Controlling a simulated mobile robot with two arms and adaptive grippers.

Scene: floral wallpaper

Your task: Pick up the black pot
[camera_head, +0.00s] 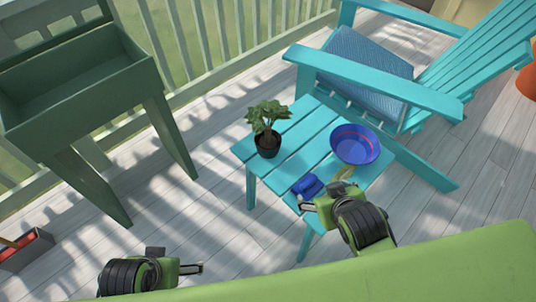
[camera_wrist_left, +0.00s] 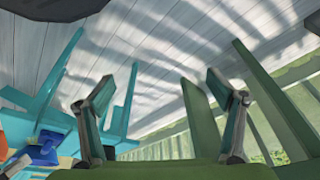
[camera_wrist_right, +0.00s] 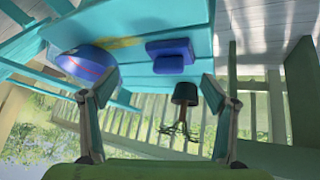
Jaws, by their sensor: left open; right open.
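The black pot (camera_head: 267,146) holds a leafy green plant and stands upright near the left edge of the turquoise table (camera_head: 300,135). The pot also shows in the right wrist view (camera_wrist_right: 185,93), inverted, between the spread fingers. My right gripper (camera_head: 322,194) is open and empty over the table's near side, to the right of and nearer than the pot, apart from it. My left gripper (camera_head: 197,268) is open and empty at the lower left, away from the table. In the left wrist view, I cannot make out the pot between its fingers (camera_wrist_left: 150,92).
A blue bowl (camera_head: 355,144) with a red stripe, a small blue object (camera_head: 307,186) and a yellow item (camera_head: 344,173) share the table. A turquoise chair (camera_head: 375,85) stands behind it. A green planter stand (camera_head: 75,95) is at left, with clear floor between.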

